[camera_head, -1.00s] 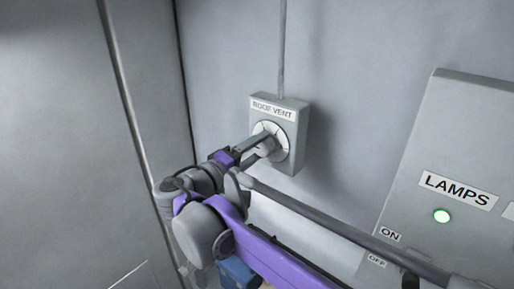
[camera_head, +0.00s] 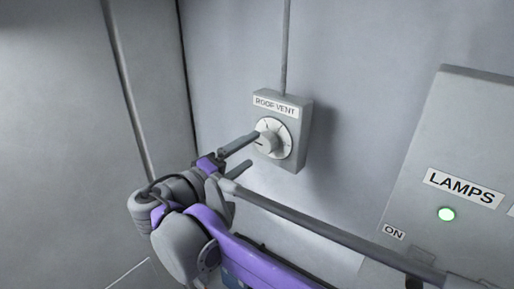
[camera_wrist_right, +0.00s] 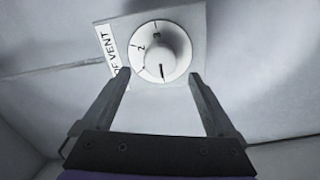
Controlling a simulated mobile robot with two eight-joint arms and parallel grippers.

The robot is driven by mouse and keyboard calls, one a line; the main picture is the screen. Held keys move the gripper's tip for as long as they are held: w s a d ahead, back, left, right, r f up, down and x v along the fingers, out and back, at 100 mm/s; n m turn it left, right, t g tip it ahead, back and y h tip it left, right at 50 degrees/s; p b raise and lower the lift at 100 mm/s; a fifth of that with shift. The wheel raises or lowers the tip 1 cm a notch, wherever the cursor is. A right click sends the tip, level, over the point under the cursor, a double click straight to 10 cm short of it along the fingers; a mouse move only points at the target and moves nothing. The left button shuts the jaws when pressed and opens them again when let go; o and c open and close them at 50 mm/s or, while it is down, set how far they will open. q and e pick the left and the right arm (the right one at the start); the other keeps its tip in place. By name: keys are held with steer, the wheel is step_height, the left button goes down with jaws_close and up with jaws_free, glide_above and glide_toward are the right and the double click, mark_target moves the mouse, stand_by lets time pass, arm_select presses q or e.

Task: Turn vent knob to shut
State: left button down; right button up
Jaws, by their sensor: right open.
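The vent knob (camera_head: 268,143) is a pale round knob on a white dial, on a grey wall box (camera_head: 290,158) labelled ROOF VENT. In the right wrist view the knob (camera_wrist_right: 154,48) stands in the dial (camera_wrist_right: 138,64), with 2 and 3 readable and a dark line at the dial's lower part. What that line marks is unclear. My right gripper (camera_head: 254,150) is open and empty, pointing at the knob from the left and slightly back from it. In the wrist view its fingers (camera_wrist_right: 159,74) lie apart, below the knob. My left gripper is out of view.
A conduit (camera_head: 286,45) runs up the wall from the box. A wall corner with a vertical pipe (camera_head: 128,90) is at the left. The wall around the box is clear.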

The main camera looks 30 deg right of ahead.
steer(key=v, duration=0.6)
steer(key=s+d+f+g+y, duration=0.1)
steer(key=s+d+f+y, duration=0.15)
steer(key=f, duration=0.45)
steer(key=s+d+f+n+g+y, duration=0.1)
steer(key=s+d+f+y, duration=0.15)
steer(key=f, duration=0.45)
steer(key=s+d+f+g+y, duration=0.1)
steer(key=s+d+f+y, duration=0.2)
steer(key=f, duration=0.4)
steer(key=s+a+f+m+t+y, duration=0.1)
steer(key=s+a+f+y, duration=0.2)
steer(key=f, duration=0.4)
steer(key=s+a+f+m+y, duration=0.1)
steer(key=s+a+f+y, duration=0.3)
steer(key=f, duration=0.3)
steer(key=shift+s+m+t+y, duration=0.3)
steer(key=shift+s+t+y, duration=0.1)
steer(key=shift+s+y, duration=0.35)
steer(key=shift+w, duration=0.1)
